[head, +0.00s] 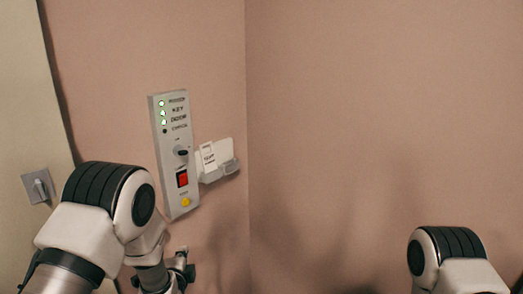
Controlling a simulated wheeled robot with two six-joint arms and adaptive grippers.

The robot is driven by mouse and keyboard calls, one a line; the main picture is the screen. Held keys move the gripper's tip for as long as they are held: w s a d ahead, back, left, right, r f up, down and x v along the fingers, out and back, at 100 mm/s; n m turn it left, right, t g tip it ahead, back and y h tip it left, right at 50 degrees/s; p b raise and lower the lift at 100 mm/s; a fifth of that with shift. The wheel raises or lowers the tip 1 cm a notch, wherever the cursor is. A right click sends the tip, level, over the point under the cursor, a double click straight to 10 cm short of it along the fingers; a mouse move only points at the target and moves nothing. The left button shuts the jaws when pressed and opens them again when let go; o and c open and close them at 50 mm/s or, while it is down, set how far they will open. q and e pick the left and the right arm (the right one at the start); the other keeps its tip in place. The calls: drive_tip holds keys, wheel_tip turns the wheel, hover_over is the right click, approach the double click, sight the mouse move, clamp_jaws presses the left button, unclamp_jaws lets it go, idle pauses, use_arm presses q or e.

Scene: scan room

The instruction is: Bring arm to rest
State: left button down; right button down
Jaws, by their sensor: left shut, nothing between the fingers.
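My left arm (100,215) comes in from the lower left and bends down at a white and black joint. My left gripper (180,270) is shut and empty, low in front of the wall and below the control panel (158,150). It appears apart from the panel. The lower part of the gripper is cut off by the picture's edge. My right arm (455,262) shows only as a white and black joint at the lower right. Its gripper is out of the picture.
The grey wall panel has several indicator lamps, some lit green, a dark knob (181,152), a red switch (183,179) and a yellow button (186,202). A holder with a white card (208,156) sits beside it. A grey switch plate (38,186) is far left. The right wall is bare.

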use_arm(q)
drive_tip(key=s+a+f+n+g+h, duration=0.15)
drive_tip(key=s+f+n+g, duration=0.55)
drive_tip(key=s+f, duration=1.55)
drive_tip(key=s+d+n+g, duration=0.1)
drive_tip(key=s+n+g, duration=0.7)
drive_tip(key=s, duration=1)
drive_tip(key=shift+s+f+n+h, duration=0.35)
drive_tip(key=shift+s+n+h, duration=0.1)
drive_tip(key=shift+n, duration=0.15)
